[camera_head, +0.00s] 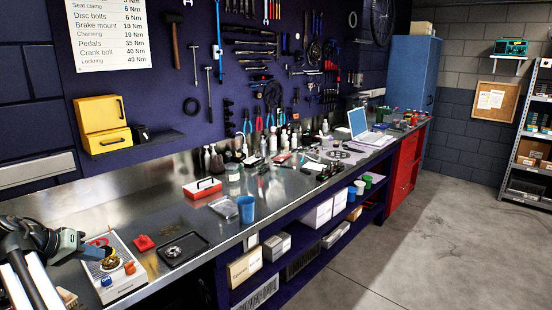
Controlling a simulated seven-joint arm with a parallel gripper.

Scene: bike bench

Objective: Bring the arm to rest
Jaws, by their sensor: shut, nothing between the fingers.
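A dark grey jointed shape (30,240) with pale bars below it stands at the lower left edge, cut off by the frame, in front of the workbench (130,222). It may be part of my arm; I cannot tell for sure. My gripper's fingers do not show in this view.
By that shape a white board (124,283) with orange and blue parts, a red piece (142,243) and a black tray (182,249) lie on the bench. A red-white box (202,188), blue cup (246,209) and laptop (363,127) stand farther along. The floor (400,250) at right is clear.

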